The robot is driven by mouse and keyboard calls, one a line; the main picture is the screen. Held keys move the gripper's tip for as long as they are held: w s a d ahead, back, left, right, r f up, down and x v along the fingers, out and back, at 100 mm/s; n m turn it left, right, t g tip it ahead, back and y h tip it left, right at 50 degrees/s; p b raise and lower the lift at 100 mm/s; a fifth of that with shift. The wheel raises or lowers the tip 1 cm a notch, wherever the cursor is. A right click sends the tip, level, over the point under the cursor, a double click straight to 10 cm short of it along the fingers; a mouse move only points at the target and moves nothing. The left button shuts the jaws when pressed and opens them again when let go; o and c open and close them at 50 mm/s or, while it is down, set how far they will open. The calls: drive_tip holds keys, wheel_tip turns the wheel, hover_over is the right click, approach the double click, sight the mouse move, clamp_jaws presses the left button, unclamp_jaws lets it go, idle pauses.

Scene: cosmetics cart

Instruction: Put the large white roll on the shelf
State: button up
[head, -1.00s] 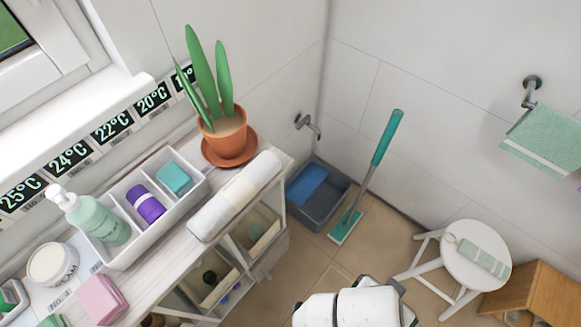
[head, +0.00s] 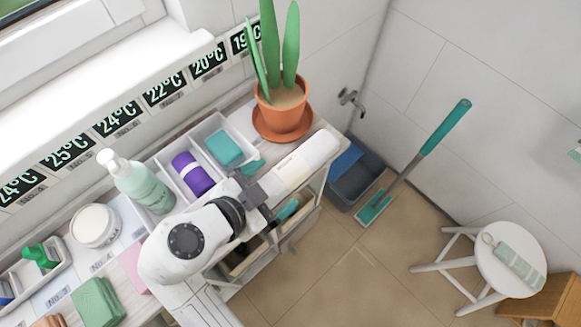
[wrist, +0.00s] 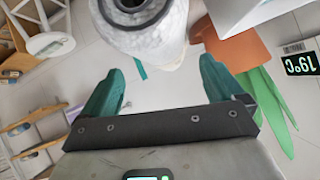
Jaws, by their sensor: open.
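The large white roll (head: 312,158) lies on the cart top near its right edge, with a paler band around it. In the wrist view the roll (wrist: 160,45) shows its hollow end, just ahead of the fingertips. My gripper (head: 271,187) is open, with one teal finger on each side of the roll's near part. The fingers also show in the wrist view (wrist: 161,66), spread apart, and contact with the roll cannot be made out. The cart's lower shelves (head: 308,205) show below the top's edge, partly hidden by my arm.
A potted plant (head: 283,107) stands behind the roll. A white divided tray (head: 160,163) with a purple item (head: 193,174) and a teal item (head: 224,148) is beside it. A pump bottle (head: 142,184) stands left. A stool (head: 500,250) and a grey bin (head: 350,185) are on the floor.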

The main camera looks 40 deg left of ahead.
sight(285, 175)
drive_tip(key=shift+w+r+p+x, duration=0.15)
drive_tip(key=shift+p+x, duration=0.3)
drive_tip(key=shift+x, duration=1)
drive_tip(key=shift+w+r+p+x, duration=0.15)
drive_tip(key=shift+p+x, duration=0.25)
drive_tip(key=shift+x, duration=1.05)
drive_tip(key=shift+a, duration=0.15)
drive_tip(key=shift+c, duration=0.3)
drive_tip(key=shift+r, duration=0.1)
drive_tip(key=c, duration=1.4)
